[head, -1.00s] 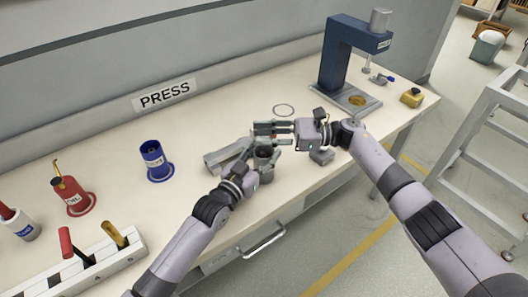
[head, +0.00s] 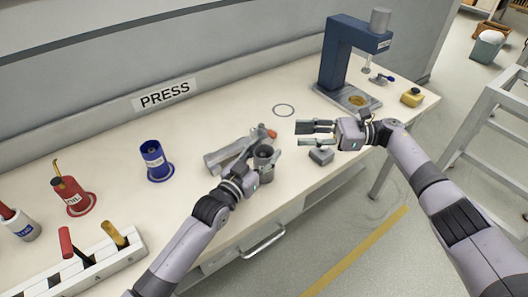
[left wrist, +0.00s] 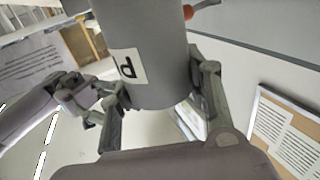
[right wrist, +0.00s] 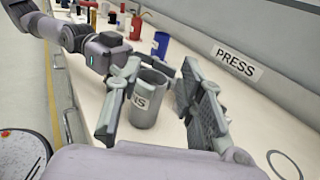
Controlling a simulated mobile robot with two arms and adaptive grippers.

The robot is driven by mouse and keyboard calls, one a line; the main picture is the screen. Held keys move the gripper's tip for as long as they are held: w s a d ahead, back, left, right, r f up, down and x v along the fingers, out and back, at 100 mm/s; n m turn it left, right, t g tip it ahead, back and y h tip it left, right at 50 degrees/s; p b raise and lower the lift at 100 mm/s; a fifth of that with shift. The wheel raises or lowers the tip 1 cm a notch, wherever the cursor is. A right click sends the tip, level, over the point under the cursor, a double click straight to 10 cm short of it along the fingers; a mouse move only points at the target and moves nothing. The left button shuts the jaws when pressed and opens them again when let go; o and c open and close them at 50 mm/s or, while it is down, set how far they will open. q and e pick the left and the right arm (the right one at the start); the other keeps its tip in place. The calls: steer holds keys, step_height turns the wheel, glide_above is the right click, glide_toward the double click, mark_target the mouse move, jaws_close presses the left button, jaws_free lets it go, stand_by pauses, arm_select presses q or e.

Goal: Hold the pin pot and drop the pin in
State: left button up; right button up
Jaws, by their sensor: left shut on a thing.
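The pin pot (head: 263,152) is a grey upright cup in front of me, with a white label that shows in the right wrist view (right wrist: 149,103). My left gripper (head: 262,163) is shut around it; in the left wrist view its fingers press on both sides of the pot (left wrist: 150,50). My right gripper (head: 302,134) is to the right of the pot, apart from it, with its fingers spread and nothing between them. I see no pin in any view. The inside of the pot is dark, so I cannot tell what it holds.
A blue press (head: 338,55) stands at the back right. Blue (head: 156,162) and red (head: 72,196) pots stand at the left. A thin ring (head: 284,110) lies behind.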

steer(key=shift+d, duration=0.6)
arm_select(q)
steer(key=o, duration=1.2)
steer(key=v, duration=1.2)
steer(key=shift+s, duration=0.1)
